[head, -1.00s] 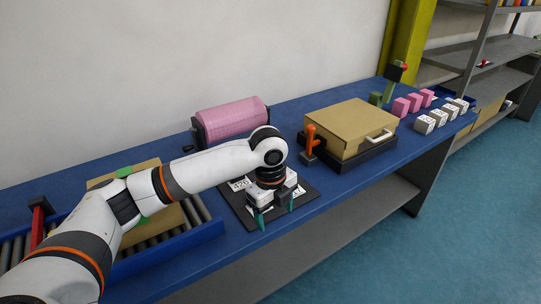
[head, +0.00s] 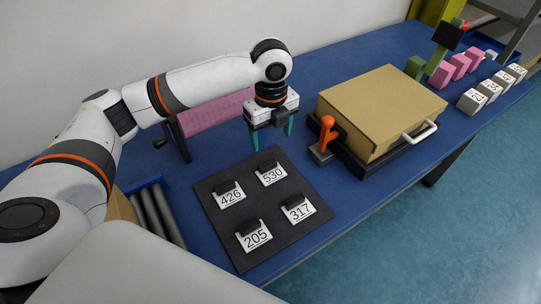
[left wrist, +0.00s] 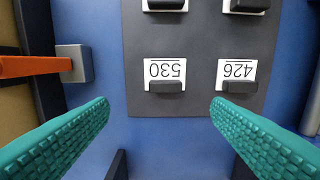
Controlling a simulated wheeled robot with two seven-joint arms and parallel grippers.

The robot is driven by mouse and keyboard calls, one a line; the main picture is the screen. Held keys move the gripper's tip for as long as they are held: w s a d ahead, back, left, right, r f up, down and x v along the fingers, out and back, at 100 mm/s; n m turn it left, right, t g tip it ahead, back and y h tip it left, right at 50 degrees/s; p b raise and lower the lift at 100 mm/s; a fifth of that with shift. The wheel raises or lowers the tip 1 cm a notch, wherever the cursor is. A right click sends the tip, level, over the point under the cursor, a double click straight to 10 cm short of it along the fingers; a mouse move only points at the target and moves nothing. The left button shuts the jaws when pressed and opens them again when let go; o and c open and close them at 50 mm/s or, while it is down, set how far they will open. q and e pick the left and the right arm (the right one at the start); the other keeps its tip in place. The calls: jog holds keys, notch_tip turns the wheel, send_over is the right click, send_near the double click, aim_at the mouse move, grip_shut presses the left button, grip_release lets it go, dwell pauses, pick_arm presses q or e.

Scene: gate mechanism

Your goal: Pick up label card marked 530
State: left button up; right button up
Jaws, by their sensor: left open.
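The label card marked 530 (head: 271,175) lies at the back right of a dark board (head: 235,205) on the blue table. It has a black raised grip. In the left wrist view card 530 (left wrist: 165,76) shows upside down, between the fingers and beyond their tips. My left gripper (head: 270,138) is open and empty above the back edge of the board, with its teal fingers pointing down. In the left wrist view its two fingers (left wrist: 160,105) are spread wide. My right gripper is not in view.
Cards 426 (head: 229,195), 205 (head: 254,236) and 317 (head: 298,210) share the board. An orange lever (head: 326,132) and a tan case (head: 380,105) stand to the right.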

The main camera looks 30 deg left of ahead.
aim_at(268, 164)
pick_arm(q)
jog(key=f, duration=0.3)
jog(key=shift+s, duration=0.4)
notch_tip(268, 164, down, 2)
jog(key=shift+w+f, duration=0.1)
jog(key=shift+f+p, duration=0.2)
jog(key=shift+p, duration=0.1)
jog(key=f, duration=0.3)
jog(key=f+p, duration=0.1)
jog(key=shift+a+f, duration=0.15)
jog(key=shift+a, duration=0.2)
jog(key=shift+f, duration=0.4)
jog(key=c, duration=0.9)
jog(key=shift+c, duration=0.7)
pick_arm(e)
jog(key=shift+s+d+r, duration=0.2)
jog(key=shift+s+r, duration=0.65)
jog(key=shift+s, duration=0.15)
